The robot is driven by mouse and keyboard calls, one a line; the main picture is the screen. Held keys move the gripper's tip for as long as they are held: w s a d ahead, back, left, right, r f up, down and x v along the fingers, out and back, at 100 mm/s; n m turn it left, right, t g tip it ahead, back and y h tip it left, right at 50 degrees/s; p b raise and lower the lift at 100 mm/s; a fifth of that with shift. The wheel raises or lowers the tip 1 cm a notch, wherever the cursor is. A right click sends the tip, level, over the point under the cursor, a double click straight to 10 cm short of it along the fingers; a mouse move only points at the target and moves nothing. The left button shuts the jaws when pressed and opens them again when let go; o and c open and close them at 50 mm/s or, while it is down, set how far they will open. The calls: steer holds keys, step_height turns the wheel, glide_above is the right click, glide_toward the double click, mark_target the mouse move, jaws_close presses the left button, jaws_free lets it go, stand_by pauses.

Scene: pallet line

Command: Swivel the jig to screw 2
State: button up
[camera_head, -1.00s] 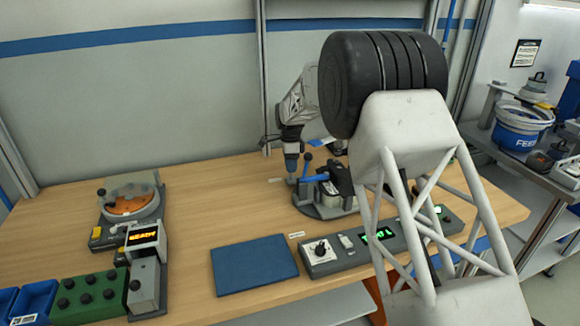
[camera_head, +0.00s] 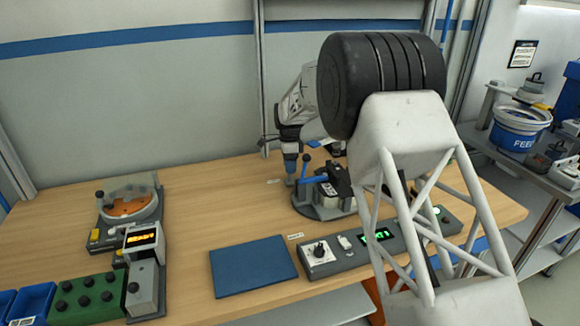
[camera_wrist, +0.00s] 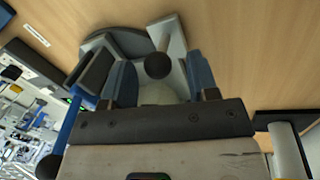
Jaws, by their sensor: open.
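The jig (camera_head: 316,209) stands on the bench in the head view. It has a round grey base, black and pale parts on top, and a blue handle (camera_head: 313,179) with a dark ball end. My gripper (camera_head: 290,176) points down at the jig's left side. In the wrist view my gripper (camera_wrist: 160,77) is open, with blue-grey fingers on either side of a black round knob (camera_wrist: 158,65) on a grey jig part. Contact with the knob cannot be told. The blue handle also shows at the left of the wrist view (camera_wrist: 70,122). Screw 2 cannot be made out.
A control panel (camera_head: 345,258) with a dial and green display lies in front of the jig. A blue mat (camera_head: 253,266) is beside it. At left stand an orange disc feeder (camera_head: 125,207), an amber display (camera_head: 141,238) and a green block (camera_head: 85,297). Bare bench lies between.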

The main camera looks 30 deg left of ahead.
step_height(320, 180, up, 7)
steer(key=w, duration=0.1)
steer(key=shift+a+r, duration=0.2)
steer(key=shift+a, duration=0.15)
steer(key=shift+w, duration=0.1)
stand_by(0.5)
